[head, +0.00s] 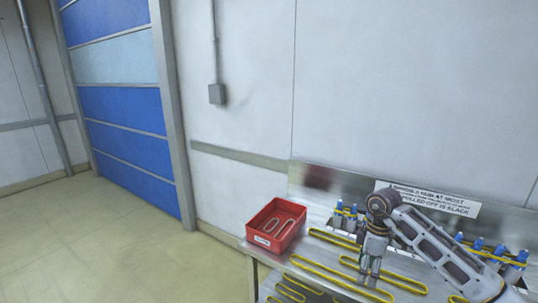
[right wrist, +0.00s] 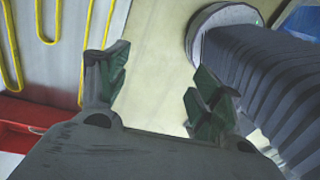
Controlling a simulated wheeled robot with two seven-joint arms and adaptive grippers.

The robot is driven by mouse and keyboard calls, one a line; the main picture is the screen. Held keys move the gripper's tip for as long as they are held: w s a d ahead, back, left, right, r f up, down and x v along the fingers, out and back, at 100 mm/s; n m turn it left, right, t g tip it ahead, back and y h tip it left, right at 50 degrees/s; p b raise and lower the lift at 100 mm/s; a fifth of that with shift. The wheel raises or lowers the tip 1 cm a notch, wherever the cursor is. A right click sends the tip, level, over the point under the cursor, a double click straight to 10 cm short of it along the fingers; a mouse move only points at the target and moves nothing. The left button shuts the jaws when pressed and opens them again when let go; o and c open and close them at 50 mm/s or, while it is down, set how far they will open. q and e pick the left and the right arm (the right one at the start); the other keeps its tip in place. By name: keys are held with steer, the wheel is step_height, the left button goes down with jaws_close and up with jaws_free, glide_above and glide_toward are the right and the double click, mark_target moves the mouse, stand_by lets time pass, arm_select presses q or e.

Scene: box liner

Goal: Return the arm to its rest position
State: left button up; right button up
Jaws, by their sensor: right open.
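My right arm (head: 425,235) comes in from the right in the head view and bends down at a joint above the steel bench. My right gripper (head: 370,278) hangs low in front of the bench, partly hard to make out against it. In the right wrist view its two dark green fingers (right wrist: 158,88) stand apart with nothing between them. Pale floor shows between and beyond the fingers. My left gripper is not in view.
A red bin (head: 290,235) with pale loops inside sits at the bench's left end. Several yellow loops (head: 335,238) lie on the bench (head: 318,222), and several blue-topped holders (head: 476,245) line its back. A sign (head: 425,197) hangs on the backboard. Open floor (head: 110,240) lies left.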

steer(key=w+a+f+n+t+y, duration=0.2)
steer(key=w+a+f+t+y, duration=0.1)
steer(key=a+f+y, duration=1.2)
steer(key=s+d+f+m+t+h, duration=0.1)
steer(key=d+f+m+t+h, duration=0.15)
steer(key=f, duration=0.45)
steer(key=d+f+m+t+h, duration=0.2)
steer(key=f+m+t+h, duration=0.15)
steer(key=f, duration=0.35)
steer(key=s+d+f+m+t+h, duration=0.1)
steer(key=d+f+m+t+h, duration=0.2)
steer(key=f, duration=0.4)
steer(key=s+d+f+m+g+h, duration=0.1)
steer(key=s+d+f+m+h, duration=0.15)
steer(key=s+f, duration=0.75)
steer(key=s+d+f+m+g+h, duration=0.1)
steer(key=s+d+f+h, duration=0.2)
steer(key=s+f, duration=0.65)
steer(key=s+f+g, duration=0.4)
steer(key=s+f, duration=0.1)
steer(key=s, duration=1)
steer(key=s+a+f+g+h, duration=0.1)
steer(key=s+f+g, duration=0.2)
steer(key=s, duration=1.3)
step_height(320, 180, down, 3)
steer(key=shift+f+g, duration=0.1)
steer(key=shift+g, duration=0.3)
